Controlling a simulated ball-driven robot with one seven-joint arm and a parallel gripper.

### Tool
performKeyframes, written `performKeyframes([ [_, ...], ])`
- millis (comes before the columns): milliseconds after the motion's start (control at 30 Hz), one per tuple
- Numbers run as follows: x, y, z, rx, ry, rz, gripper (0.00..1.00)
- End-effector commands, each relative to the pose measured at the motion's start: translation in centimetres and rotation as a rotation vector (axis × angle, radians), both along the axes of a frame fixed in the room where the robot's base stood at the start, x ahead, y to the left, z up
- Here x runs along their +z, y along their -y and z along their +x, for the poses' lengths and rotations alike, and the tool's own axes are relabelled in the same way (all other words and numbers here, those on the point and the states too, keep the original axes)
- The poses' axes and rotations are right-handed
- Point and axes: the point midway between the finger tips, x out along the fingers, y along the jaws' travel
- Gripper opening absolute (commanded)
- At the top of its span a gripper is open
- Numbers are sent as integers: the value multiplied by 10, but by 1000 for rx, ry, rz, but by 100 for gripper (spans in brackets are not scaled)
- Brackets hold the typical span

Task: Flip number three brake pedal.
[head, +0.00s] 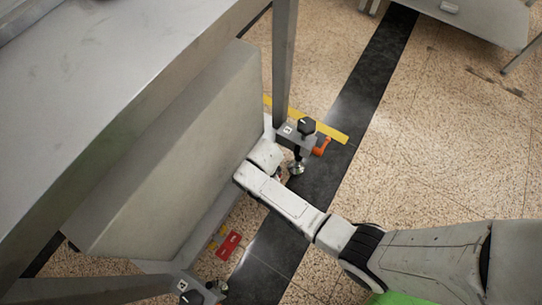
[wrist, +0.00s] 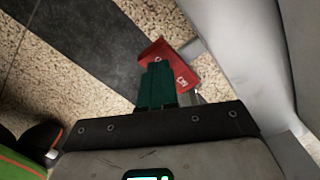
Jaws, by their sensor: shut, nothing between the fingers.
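A red brake pedal (head: 228,245) with a small pale mark shows in the head view, low beside the frame's near leg. An orange pedal (head: 321,146) sits at the caster by the farther leg. In the wrist view, a red pedal (wrist: 168,54) with a pale mark is just beyond my gripper (wrist: 158,67); it looks like the same red one. The teal fingers are together and empty, overlapping the pedal in the picture; contact cannot be told. In the head view my wrist hides the fingers. I cannot read which pedal is number three.
The grey gantry table (head: 90,70) with a thick panel (head: 170,160) below fills the left. A black knob (head: 306,125) and a yellow floor strip (head: 325,130) are by the farther leg. A dark floor band (head: 375,75) runs past. Speckled floor to the right is clear.

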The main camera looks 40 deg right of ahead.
Motion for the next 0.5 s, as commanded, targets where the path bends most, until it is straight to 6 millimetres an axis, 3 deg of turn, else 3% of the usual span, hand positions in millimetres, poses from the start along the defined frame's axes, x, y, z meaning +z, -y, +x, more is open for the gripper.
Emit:
performKeyframes([
  [500,-4,0,0,0,0,0,0],
])
